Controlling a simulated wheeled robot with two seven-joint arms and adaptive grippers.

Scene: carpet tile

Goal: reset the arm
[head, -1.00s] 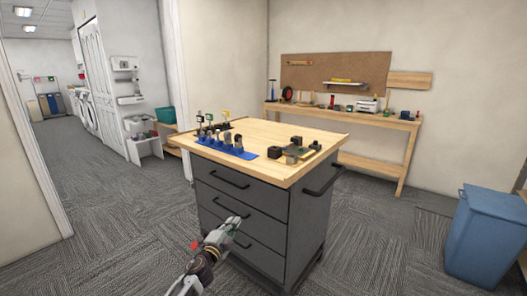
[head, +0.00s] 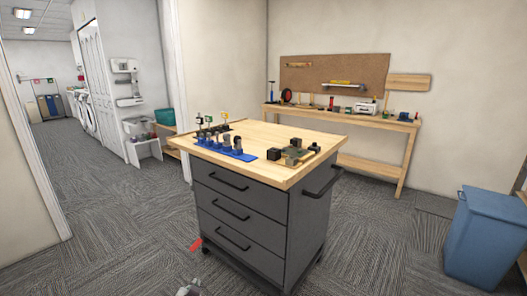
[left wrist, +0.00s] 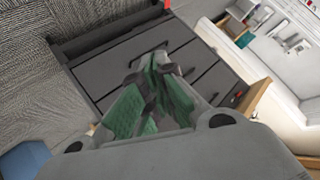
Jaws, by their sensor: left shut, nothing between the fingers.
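My left gripper (left wrist: 158,62) fills the middle of the left wrist view, its green-padded fingers drawn together with nothing between them. The dark drawers of the workbench cabinet (left wrist: 110,70) show behind the fingers in that tilted view. In the head view only a small grey piece of my left arm or gripper (head: 189,288) shows at the bottom edge, in front of the cabinet (head: 240,215) and apart from it. My right gripper is in neither view.
The wooden cabinet top (head: 280,135) carries a blue holder (head: 225,148) and several small parts. A blue bin (head: 485,235) stands at right. A wooden bench (head: 340,115) lines the back wall.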

